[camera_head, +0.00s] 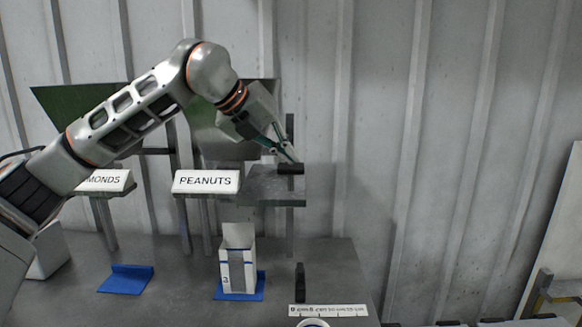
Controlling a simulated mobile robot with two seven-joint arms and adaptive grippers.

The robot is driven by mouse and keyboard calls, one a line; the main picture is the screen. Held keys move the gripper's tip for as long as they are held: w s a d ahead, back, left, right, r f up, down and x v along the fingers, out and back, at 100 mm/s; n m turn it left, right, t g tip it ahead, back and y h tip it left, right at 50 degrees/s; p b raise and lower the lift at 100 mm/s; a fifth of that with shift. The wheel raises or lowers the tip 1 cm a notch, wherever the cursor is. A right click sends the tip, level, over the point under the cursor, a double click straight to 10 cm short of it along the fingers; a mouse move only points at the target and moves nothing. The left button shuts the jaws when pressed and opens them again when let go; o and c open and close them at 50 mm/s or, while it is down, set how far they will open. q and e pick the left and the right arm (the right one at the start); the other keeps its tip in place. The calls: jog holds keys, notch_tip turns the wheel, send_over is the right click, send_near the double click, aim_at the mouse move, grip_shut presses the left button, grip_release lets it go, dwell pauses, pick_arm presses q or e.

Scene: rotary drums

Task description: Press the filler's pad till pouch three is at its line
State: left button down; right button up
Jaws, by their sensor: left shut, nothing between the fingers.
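My left gripper (290,155) is shut and empty. Its fingertips are just above a black pad (290,169) at the right end of the grey filler (265,186); I cannot tell whether they touch it. A white box-like shape (48,252) at the left is partly hidden by my arm. I cannot tell which pouch is number three. My right gripper is out of view.
A PEANUTS sign (206,182) and a partly hidden sign (106,180) ending in MONDS front the hoppers. An empty blue holder (125,280) lies on the grey table (180,262). A black upright piece (300,283) and a printed white strip (328,310) are at front right.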

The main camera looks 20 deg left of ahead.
aim_at(287, 167)
pick_arm(q)
jog(key=shift+f+b, duration=0.9)
jog(key=shift+f, duration=0.7)
dwell(1.1)
jog(key=shift+r, duration=0.1)
jog(key=shift+r+p, duration=1.65)
jog(key=shift+r, duration=0.4)
jog(key=shift+r+p, duration=1.9)
jog(key=shift+r, duration=0.65)
jog(key=shift+f, duration=0.1)
